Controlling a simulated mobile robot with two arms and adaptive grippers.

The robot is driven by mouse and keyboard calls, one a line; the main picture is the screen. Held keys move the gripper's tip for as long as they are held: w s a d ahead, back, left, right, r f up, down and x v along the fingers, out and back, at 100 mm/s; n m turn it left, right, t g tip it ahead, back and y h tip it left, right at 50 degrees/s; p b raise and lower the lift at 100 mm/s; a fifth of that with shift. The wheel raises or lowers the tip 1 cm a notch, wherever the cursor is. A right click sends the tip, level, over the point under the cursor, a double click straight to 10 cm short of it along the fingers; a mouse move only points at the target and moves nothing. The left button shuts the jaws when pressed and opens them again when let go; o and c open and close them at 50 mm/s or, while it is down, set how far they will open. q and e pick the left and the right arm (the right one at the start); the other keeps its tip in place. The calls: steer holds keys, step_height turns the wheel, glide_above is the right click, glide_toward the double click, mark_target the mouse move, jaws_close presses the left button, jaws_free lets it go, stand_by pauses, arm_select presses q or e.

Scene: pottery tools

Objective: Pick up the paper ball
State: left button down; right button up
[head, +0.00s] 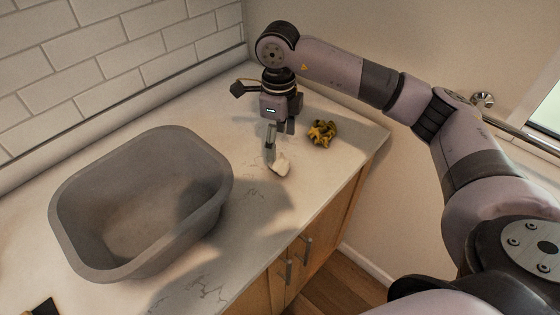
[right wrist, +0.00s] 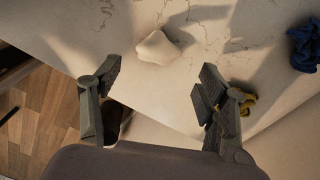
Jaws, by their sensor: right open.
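The paper ball (head: 280,165), a small whitish crumpled lump, lies on the pale countertop. It also shows in the right wrist view (right wrist: 158,48), at the top, ahead of the fingertips. My right gripper (head: 279,142) points down over the counter, just behind the ball in the head view. In the right wrist view its fingers (right wrist: 160,72) are spread wide with nothing between them. The ball lies beyond the tips; whether a finger touches it I cannot tell. My left gripper is not in view.
A grey basin (head: 72,225) stands left of the ball. A yellow crumpled thing (head: 322,133) lies to the right, partly behind a finger in the wrist view. A dark blue crumpled thing (right wrist: 303,45) shows there too. The counter's front edge is close, above wooden cabinets (head: 310,240).

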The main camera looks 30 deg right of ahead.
mark_target(280, 159)
step_height(280, 159, down, 2)
steer(key=shift+f, duration=0.25)
steer(key=shift+s+f+p, duration=0.1)
steer(key=shift+f+p, duration=0.2)
steer(key=shift+p, duration=0.15)
step_height(280, 159, down, 4)
steer(key=shift+s+r+p, duration=0.15)
steer(key=shift+r+p, duration=0.05)
steer(key=shift+p, duration=0.55)
steer(key=shift+f, duration=0.45)
steer(key=c, duration=0.8)
